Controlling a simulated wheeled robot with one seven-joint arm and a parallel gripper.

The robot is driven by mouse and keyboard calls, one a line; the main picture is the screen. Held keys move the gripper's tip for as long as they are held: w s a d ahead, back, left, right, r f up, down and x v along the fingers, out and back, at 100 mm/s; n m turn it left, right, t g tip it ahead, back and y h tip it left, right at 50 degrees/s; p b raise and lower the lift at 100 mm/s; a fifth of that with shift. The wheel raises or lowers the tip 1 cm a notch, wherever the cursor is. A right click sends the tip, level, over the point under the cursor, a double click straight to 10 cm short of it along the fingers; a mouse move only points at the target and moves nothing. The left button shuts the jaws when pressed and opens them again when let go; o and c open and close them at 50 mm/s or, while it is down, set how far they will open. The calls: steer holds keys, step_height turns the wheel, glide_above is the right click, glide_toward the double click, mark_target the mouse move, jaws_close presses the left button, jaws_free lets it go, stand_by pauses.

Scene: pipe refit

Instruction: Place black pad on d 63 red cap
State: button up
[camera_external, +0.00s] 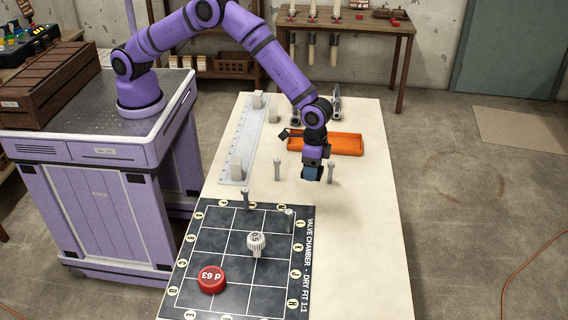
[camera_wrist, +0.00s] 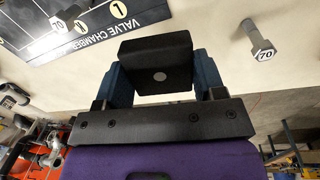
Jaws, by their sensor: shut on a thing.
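The red cap marked "d 63" (camera_external: 212,274) sits on the near left part of the black gridded board (camera_external: 200,236). My gripper (camera_external: 312,174) is above the pale table, beyond the board's far right corner and well away from the cap. In the wrist view my gripper (camera_wrist: 158,84) is shut on the black pad (camera_wrist: 155,58), a square block with a small grey dot, held between the two blue fingers. The external view does not show the pad clearly. The red cap is not in the wrist view.
A pale ribbed knob (camera_external: 256,242) stands on the board beyond the cap. Grey posts (camera_external: 277,168) stand around the board's far side; one marked 70 (camera_wrist: 260,46) shows in the wrist view. An orange tray (camera_external: 348,145) lies behind my gripper. A grey rail with blocks (camera_external: 243,150) lies left.

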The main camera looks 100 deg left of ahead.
steer(key=shift+s+d+r, duration=0.2)
steer(key=shift+d+r, duration=0.05)
steer(key=shift+r, duration=0.4)
steer(key=shift+s+d+r, duration=0.2)
steer(key=shift+r, duration=0.4)
steer(key=s+d+n, duration=0.1)
steer(key=s+d, duration=0.6)
steer(key=s, duration=0.5)
steer(key=s+d+y, duration=0.1)
steer(key=s+d, duration=0.6)
steer(key=s, duration=0.4)
steer(key=s+d+n, duration=0.1)
steer(key=s+d, duration=0.5)
steer(key=s, duration=0.6)
glide_above(211, 276)
step_height(211, 276, down, 8)
steer(key=shift+f, duration=1.9)
steer(key=shift+f, duration=0.1)
steer(key=o, duration=1)
steer(key=shift+c, duration=0.2)
